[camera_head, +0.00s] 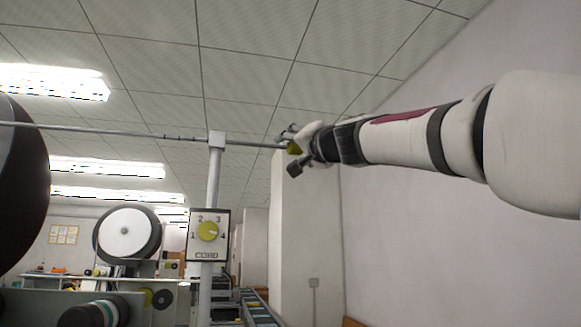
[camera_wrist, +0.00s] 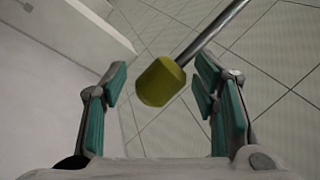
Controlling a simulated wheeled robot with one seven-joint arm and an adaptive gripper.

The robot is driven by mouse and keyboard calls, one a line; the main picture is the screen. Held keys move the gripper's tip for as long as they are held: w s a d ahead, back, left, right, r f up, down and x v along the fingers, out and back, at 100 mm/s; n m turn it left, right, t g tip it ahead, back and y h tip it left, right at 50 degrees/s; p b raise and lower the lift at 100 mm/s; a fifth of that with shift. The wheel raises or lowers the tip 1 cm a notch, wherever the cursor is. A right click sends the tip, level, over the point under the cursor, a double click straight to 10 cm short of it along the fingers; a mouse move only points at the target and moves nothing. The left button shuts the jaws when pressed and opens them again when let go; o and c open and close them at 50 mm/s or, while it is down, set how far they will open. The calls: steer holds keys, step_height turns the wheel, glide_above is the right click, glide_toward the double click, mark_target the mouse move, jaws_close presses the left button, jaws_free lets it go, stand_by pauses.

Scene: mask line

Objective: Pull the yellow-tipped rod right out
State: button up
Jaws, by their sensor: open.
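A thin grey metal rod (camera_head: 100,130) runs roughly level across the head view, from a large dark reel at the left edge, through the top of an upright post, to my gripper. Its yellow tip (camera_head: 294,148) is at the right end. In the wrist view the yellow tip (camera_wrist: 160,82) lies between my gripper's two fingers, and the rod (camera_wrist: 213,33) runs off to the upper right. My gripper (camera_wrist: 158,90) is open. Gaps show on both sides of the tip, with no finger visibly touching it. It also shows in the head view (camera_head: 292,150).
The post (camera_head: 213,178) carries a box with a yellow dial (camera_head: 208,231) marked 1 to 4. A dark reel (camera_head: 20,180) fills the left edge. A white-faced reel (camera_head: 126,235) and a conveyor (camera_head: 260,310) stand beyond. A white wall (camera_head: 440,240) is at the right.

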jaws_close()
steer(key=w+d+b, duration=0.2)
steer(key=d+b, duration=0.2)
steer(key=d, duration=0.5)
steer(key=shift+w+f+b, duration=0.15)
steer(key=shift+f+b, duration=0.1)
steer(key=shift+b, duration=0.05)
steer(key=shift+d, duration=0.15)
jaws_free()
steer(key=shift+d, duration=0.15)
steer(key=shift+r, duration=0.15)
steer(key=shift+s, duration=0.2)
steer(key=v, duration=1.1)
steer(key=shift+s, duration=0.35)
